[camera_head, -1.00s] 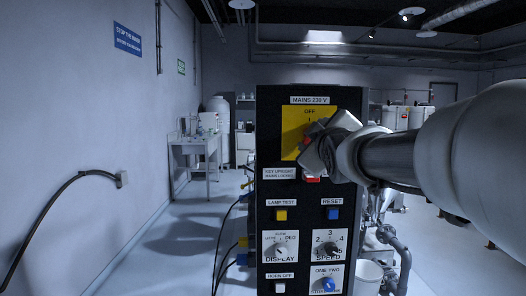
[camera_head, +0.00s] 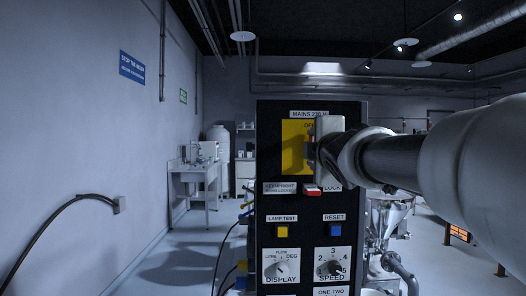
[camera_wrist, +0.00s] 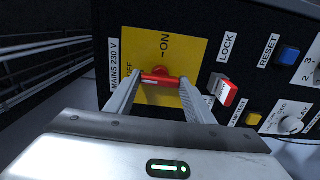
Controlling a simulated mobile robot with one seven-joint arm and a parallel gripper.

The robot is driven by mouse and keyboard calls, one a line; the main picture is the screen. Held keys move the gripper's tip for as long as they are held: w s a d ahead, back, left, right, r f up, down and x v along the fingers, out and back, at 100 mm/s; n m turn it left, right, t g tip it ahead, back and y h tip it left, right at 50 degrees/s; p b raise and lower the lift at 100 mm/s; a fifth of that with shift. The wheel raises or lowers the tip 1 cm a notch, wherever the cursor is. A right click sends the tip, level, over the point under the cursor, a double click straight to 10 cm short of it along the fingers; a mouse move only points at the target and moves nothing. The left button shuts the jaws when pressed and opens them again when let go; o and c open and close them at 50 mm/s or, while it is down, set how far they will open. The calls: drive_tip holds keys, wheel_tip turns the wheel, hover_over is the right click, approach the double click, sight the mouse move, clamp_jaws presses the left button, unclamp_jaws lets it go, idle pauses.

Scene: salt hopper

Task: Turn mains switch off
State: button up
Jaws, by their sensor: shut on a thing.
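The mains switch is a red handle (camera_wrist: 160,77) on a yellow plate (camera_head: 293,147) near the top of a black control panel (camera_head: 265,232). The plate is marked OFF at its top in the head view and ON in the wrist view. My gripper (camera_wrist: 159,84) is shut on the red handle, with one finger at each end of it in the wrist view. In the head view my gripper (camera_head: 316,150) stands upright at the plate and hides most of the handle.
Below are a yellow lamp test button (camera_head: 282,231), a blue reset button (camera_head: 335,230), a display knob (camera_head: 281,269) and a speed knob (camera_head: 332,268). A wall with a cable stands left. The floor between wall and panel is mostly clear.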

idle(0.5)
drive_tip(key=o, duration=1.1)
drive_tip(key=shift+c, duration=0.2)
drive_tip(key=s+p, duration=0.2)
drive_tip(key=s, duration=1.5)
drive_tip(key=shift+s+p, duration=0.2)
drive_tip(key=shift+p, duration=0.1)
